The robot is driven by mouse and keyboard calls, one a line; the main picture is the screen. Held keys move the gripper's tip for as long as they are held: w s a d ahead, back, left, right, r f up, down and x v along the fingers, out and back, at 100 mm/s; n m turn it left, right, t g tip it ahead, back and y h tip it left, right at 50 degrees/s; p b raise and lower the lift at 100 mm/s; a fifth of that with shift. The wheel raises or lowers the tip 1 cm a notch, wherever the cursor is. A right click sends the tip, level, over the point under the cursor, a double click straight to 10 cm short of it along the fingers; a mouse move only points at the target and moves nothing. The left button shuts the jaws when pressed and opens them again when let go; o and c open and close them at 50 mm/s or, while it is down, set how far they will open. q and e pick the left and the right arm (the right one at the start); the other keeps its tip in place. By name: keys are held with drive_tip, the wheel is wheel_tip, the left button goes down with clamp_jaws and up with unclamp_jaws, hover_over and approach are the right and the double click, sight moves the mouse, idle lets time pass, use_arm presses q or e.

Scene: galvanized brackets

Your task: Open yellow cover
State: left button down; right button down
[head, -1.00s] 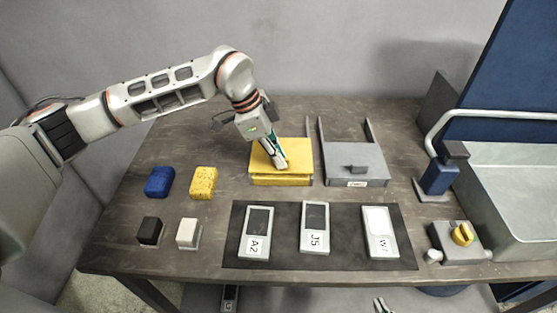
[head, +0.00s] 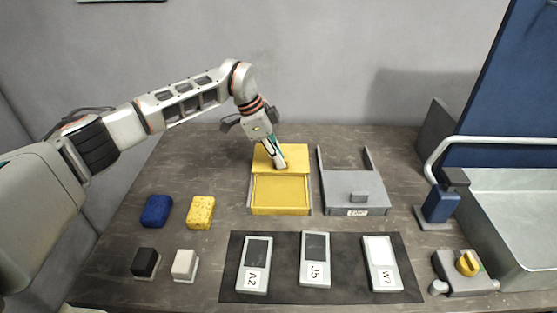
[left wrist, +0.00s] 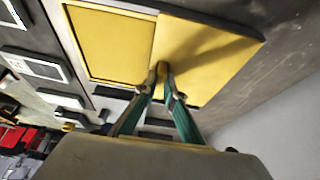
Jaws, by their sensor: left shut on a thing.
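The yellow cover (head: 292,155) is slid back toward the wall on its rails, leaving the front of the yellow box (head: 281,193) uncovered. The uncovered part looks like a shallow yellow recess with nothing seen in it. My left gripper (head: 280,166) is shut on the cover's handle near its front edge. In the left wrist view the fingertips (left wrist: 162,72) close on the handle of the cover (left wrist: 205,55), beside the open recess (left wrist: 110,42). The handle is mostly hidden by the fingers. My right gripper is not in view.
A grey box with a closed cover (head: 354,190) stands just to the right. A blue sponge (head: 157,210) and a yellow sponge (head: 201,212) lie left. A dark mat (head: 340,282) with labelled devices lies in front. A sink (head: 510,220) is at right.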

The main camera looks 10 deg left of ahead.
use_arm(q)
drive_tip(key=c, duration=2.1)
unclamp_jaws()
drive_tip(key=shift+c, duration=0.2)
drive_tip(key=v, duration=1.2)
drive_tip(key=shift+s, duration=0.1)
